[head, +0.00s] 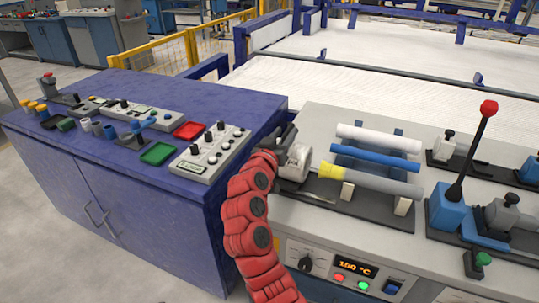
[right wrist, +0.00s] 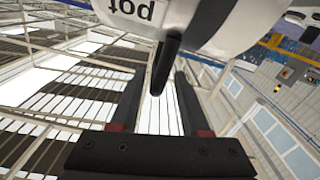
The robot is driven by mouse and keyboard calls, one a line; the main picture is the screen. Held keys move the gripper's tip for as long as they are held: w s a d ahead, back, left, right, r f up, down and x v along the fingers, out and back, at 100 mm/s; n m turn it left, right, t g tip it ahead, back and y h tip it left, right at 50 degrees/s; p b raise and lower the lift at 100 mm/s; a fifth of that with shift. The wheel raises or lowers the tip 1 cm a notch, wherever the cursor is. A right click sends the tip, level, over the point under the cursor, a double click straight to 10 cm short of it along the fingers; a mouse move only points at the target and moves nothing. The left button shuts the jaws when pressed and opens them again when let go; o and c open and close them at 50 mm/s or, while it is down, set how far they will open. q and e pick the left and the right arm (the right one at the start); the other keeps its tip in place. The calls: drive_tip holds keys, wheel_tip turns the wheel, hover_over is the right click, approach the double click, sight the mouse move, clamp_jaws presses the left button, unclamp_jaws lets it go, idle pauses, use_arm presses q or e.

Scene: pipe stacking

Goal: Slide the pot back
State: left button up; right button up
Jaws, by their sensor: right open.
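The pot (head: 298,162) is a pale, rounded vessel at the left end of the machine top in the head view. In the right wrist view the white pot (right wrist: 205,25) fills the top, with an upside-down "pot" label and a dark handle (right wrist: 167,65). My right gripper (head: 284,138) is beside the pot's left side. In the wrist view its two dark fingers (right wrist: 156,88) are apart, and the handle shows between them. Whether a finger touches the handle cannot be told. My left gripper is not in view.
Right of the pot, white, blue and grey yellow-ended pipes (head: 372,182) lie on supports. A red-knobbed lever (head: 475,140) stands farther right. The blue cabinet (head: 150,165) at left carries control boxes and red and green trays. A white bed (head: 390,60) lies behind.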

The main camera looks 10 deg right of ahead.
drive_tip(key=v, duration=1.3)
drive_tip(key=shift+s+b, duration=0.2)
drive_tip(key=shift+b, duration=0.2)
drive_tip(key=shift+a, duration=0.1)
